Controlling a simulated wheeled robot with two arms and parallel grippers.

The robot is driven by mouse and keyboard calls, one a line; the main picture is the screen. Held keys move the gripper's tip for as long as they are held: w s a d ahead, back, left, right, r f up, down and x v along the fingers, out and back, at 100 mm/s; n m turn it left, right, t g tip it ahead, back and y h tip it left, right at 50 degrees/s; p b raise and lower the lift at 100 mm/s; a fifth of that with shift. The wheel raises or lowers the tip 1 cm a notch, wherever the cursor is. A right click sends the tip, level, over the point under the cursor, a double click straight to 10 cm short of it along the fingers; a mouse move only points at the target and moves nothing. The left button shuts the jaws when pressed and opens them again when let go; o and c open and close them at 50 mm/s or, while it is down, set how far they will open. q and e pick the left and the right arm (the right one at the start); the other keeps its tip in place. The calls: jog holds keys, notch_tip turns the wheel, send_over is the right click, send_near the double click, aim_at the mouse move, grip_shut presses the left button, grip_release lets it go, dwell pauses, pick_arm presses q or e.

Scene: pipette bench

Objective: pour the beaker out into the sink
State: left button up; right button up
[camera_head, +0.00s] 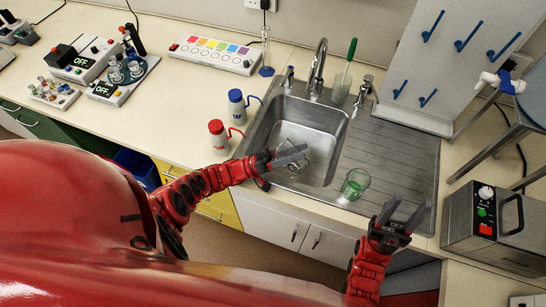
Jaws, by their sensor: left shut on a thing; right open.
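My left gripper (290,156) reaches in over the sink basin (330,150) and is shut on a clear glass beaker (298,169). The beaker is partly hidden by the fingers; its tilt and whether it holds any liquid are hard to tell. A green-tinted glass (355,183) stands on the sink's front edge, right of the basin, apart from both grippers. My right gripper (403,212) is open and empty above the front edge of the drainboard, right of the green glass.
The tap (318,68) rises behind the basin. A glass with a green-handled brush (347,72) stands at the back. Red-capped (219,137) and blue-capped (236,107) bottles stand left of the sink. The ribbed drainboard (400,150) is mostly clear. A grey box device (495,228) sits at right.

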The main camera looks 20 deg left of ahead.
aim_at(292, 144)
pick_arm(q)
jog(key=shift+w+d+f+m+g, duration=0.1)
jog(key=shift+w+f+m+g, duration=0.2)
jog(key=shift+m+g, duration=0.2)
jog(key=p, duration=0.1)
jog(key=r, duration=0.1)
jog(key=r+p, duration=0.1)
jog(key=shift+w+d+r+m+g+y+p, duration=0.1)
jog(key=shift+w+r+m+g+y+p, duration=0.2)
jog(key=shift+m+p, duration=0.1)
jog(key=shift+f+b, duration=0.2)
jog(key=shift+b, duration=0.2)
jog(key=shift+w+d+r+m, duration=0.1)
jog(key=shift+w+r+m, duration=0.3)
jog(key=shift+r, duration=0.2)
jog(key=s+d+f+m+g+y+b, duration=0.1)
jog(key=d+f+m+y+b, duration=0.4)
jog(key=f+b, duration=0.5)
jog(key=shift+s+d+m+g+y+b, duration=0.35)
jog(key=shift+g+y+b, duration=0.8)
jog(key=shift+b, duration=3.55)
